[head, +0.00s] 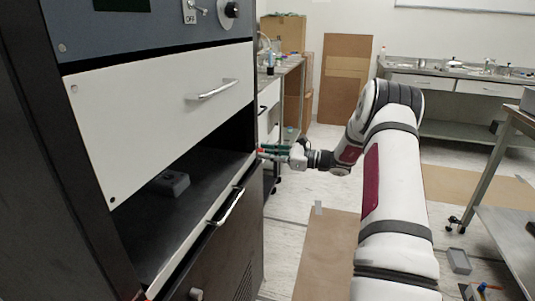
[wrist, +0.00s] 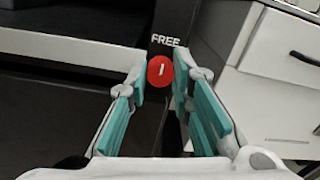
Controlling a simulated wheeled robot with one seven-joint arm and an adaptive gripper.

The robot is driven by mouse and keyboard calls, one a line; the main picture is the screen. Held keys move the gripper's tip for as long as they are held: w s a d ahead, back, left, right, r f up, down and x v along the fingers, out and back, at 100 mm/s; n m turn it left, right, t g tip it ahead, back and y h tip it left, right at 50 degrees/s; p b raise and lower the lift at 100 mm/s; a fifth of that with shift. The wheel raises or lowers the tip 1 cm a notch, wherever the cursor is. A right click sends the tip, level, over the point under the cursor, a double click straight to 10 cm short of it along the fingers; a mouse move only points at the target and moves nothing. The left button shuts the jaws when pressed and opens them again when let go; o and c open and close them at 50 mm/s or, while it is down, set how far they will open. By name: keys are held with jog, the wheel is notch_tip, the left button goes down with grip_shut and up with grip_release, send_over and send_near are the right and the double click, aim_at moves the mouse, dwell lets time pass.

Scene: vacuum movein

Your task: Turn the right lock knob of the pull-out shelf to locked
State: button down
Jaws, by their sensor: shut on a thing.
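The right lock knob (wrist: 160,71) is a red disc with a white line pointing nearly straight up towards the word FREE on the dark post above it. My gripper (wrist: 158,82) has one teal-padded finger on each side of the knob and is shut on it. In the head view my gripper (head: 271,152) is at the right front edge of the cabinet, by the right end of the pull-out shelf (head: 193,238). The knob is mostly hidden there. The shelf has a dark top, a pale front strip and a bar handle (head: 226,207).
A grey block (head: 172,183) lies on the shelf. A closed white drawer (head: 160,110) with a handle is above it. A white drawer unit (wrist: 275,70) stands close on the right of my gripper. A cardboard sheet (head: 325,250) lies on the floor, and a bench (head: 510,235) stands at right.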

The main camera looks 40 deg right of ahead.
jog(key=shift+n, duration=0.3)
jog(key=n+b, duration=1.4)
jog(key=n, duration=0.3)
jog(key=shift+f+b, duration=0.1)
jog(key=shift+b, duration=0.25)
jog(key=shift+n, duration=0.3)
jog(key=c, duration=1.4)
grip_release()
